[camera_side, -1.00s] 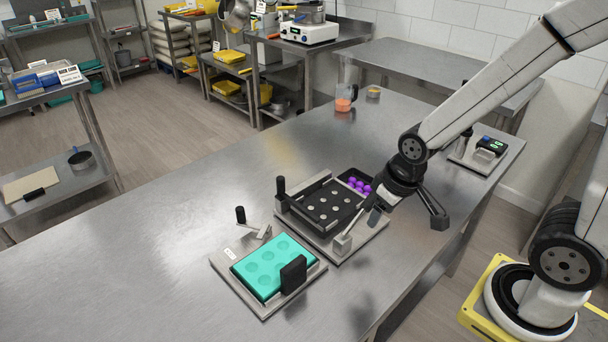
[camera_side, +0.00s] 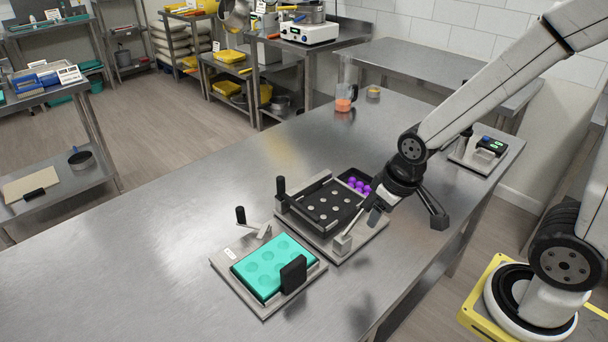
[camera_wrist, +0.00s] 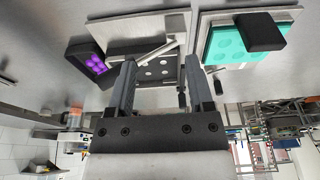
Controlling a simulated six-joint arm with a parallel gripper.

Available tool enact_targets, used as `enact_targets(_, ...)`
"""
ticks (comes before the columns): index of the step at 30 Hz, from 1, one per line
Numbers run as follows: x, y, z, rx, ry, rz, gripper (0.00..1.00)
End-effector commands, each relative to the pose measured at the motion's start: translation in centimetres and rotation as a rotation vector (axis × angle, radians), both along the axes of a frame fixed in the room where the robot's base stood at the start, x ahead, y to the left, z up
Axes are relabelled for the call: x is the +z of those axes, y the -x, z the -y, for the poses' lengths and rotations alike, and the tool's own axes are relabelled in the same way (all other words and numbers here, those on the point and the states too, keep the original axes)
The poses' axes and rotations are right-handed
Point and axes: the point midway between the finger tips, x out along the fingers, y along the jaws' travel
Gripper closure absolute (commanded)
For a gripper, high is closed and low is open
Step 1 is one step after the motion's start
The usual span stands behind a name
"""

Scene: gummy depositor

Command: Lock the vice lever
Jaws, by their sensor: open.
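The grey-based fixture (camera_side: 372,246) with a dark plate (camera_side: 322,208) sits mid-bench; it also shows in the wrist view (camera_wrist: 140,27). A black upright handle (camera_side: 281,186) stands at its back left corner. A silver block (camera_side: 342,243) and a thin silver bar are at its front. A second fixture (camera_side: 262,308) holds a teal mould (camera_side: 272,262), with a black-knobbed lever (camera_side: 240,214) behind it. I cannot tell which handle is the vice lever. My gripper (camera_side: 408,218) is open and empty at the dark plate's right; its fingers spread in the wrist view (camera_wrist: 160,75).
A black tray of purple gummies (camera_side: 358,184) sits behind the dark plate. A black block (camera_side: 293,274) stands at the teal mould's front. The bench's left is clear.

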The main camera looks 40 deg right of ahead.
Motion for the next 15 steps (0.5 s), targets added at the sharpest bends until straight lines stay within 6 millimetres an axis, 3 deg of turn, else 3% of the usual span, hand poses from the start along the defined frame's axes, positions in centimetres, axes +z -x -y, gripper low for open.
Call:
enact_targets(8,0.1,-0.8,-0.2,0.001,-0.001,-0.004,0.33)
enact_targets(15,0.6,-4.6,-1.0,0.009,-0.004,-0.027,0.33)
